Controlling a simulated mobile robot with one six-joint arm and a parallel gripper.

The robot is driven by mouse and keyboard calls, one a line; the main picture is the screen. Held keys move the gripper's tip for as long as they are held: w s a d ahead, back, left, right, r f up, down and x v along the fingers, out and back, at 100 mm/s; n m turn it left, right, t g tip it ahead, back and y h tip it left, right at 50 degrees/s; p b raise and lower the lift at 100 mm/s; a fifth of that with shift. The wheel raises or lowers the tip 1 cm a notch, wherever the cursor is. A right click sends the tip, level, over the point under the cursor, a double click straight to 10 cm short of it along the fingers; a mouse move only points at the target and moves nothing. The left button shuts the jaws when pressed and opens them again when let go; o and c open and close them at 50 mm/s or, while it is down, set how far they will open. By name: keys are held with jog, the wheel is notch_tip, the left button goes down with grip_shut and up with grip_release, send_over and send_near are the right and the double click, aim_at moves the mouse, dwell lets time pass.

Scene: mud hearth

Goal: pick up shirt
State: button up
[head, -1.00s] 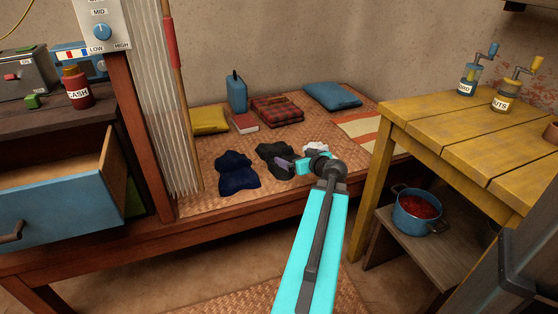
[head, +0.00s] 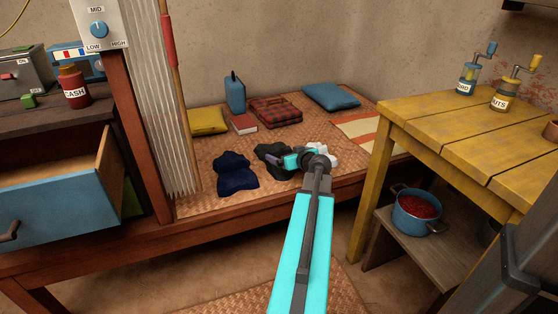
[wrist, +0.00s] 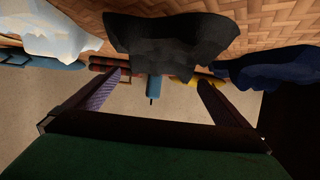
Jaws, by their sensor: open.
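Three crumpled pieces of clothing lie in a row on the woven mat of the low bed: a navy one (head: 236,174), a black one (head: 266,150) and a white one (head: 330,160). I cannot tell for certain which is the shirt. My gripper (head: 274,161) is low over the black one, partly hiding it, and my arm covers part of the white one. In the wrist view, the black cloth (wrist: 170,38) lies ahead between the open, empty fingers (wrist: 159,77). The white cloth (wrist: 45,32) is at left and the navy cloth (wrist: 270,70) at right.
A yellow table (head: 460,130) stands right; an open blue drawer (head: 60,195) juts out left.

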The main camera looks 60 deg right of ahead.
aim_at(279, 150)
jog(key=shift+w+d+f, duration=0.25)
jog(key=shift+w+d, duration=0.05)
jog(key=shift+w, duration=0.15)
jog(key=shift+b+x, duration=0.7)
jog(key=shift+x, duration=1.95)
jog(key=shift+a, duration=0.15)
jog(key=shift+c, duration=0.3)
jog(key=c, duration=0.9)
jog(key=shift+r, duration=0.15)
jog(key=shift+r+p, duration=1.5)
jog(key=shift+r, duration=3.4)
